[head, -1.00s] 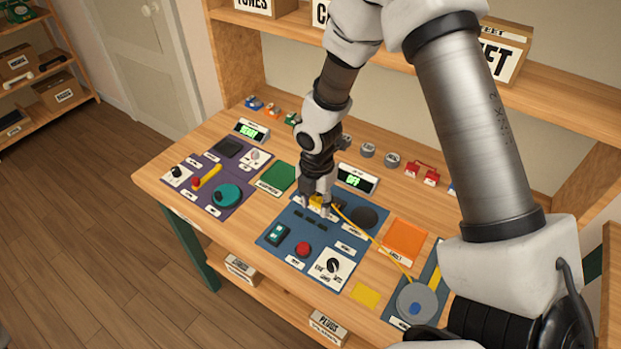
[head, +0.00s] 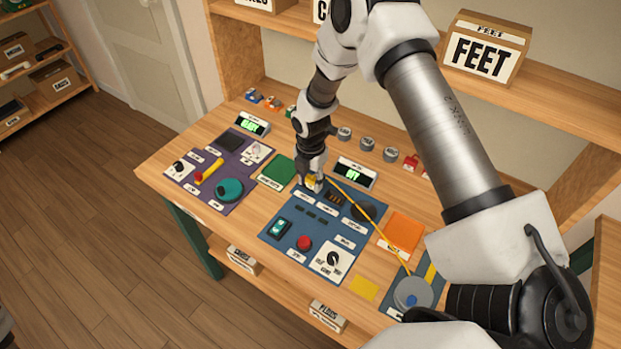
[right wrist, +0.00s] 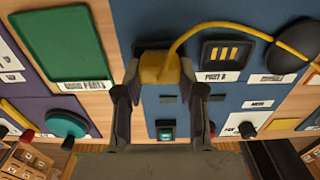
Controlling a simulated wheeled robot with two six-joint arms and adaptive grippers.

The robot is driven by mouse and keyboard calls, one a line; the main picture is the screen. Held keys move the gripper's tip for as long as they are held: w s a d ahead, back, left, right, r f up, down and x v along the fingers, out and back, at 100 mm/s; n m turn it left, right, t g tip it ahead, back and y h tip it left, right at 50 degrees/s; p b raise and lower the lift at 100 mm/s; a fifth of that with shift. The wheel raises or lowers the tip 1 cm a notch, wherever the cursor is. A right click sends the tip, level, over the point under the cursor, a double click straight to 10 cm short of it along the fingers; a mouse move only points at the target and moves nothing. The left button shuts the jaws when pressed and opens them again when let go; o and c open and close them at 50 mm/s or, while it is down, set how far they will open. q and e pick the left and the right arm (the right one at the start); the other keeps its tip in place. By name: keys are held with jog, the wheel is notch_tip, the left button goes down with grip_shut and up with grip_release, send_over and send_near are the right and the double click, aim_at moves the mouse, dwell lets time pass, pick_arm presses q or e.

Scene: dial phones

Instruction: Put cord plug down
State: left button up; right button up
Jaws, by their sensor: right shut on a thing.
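My right gripper (head: 311,183) is shut on the yellow cord plug (right wrist: 152,68), above the upper left part of the blue panel (head: 288,243). In the right wrist view the plug sits between the two fingertips. I cannot tell whether the plug touches the panel. A yellow cord (head: 373,233) runs from the plug to the grey reel (head: 413,292) at the lower right. A dark socket with yellow bars (right wrist: 221,54) lies to the right of the plug in the right wrist view. My left gripper is not in view.
A green pad (head: 277,172) lies left of the blue panel. The purple panel (head: 240,148) is farther left. A lit display (head: 355,173) stands behind the blue panel. An orange pad (head: 405,231) and a yellow pad (head: 364,288) lie to its right.

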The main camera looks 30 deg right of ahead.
aim_at(311, 180)
jog(key=o, duration=1.1)
jog(key=shift+r, duration=0.45)
notch_tip(311, 180, up, 12)
jog(key=b, duration=0.2)
jog(key=shift+f, duration=0.2)
jog(key=shift+r, duration=0.1)
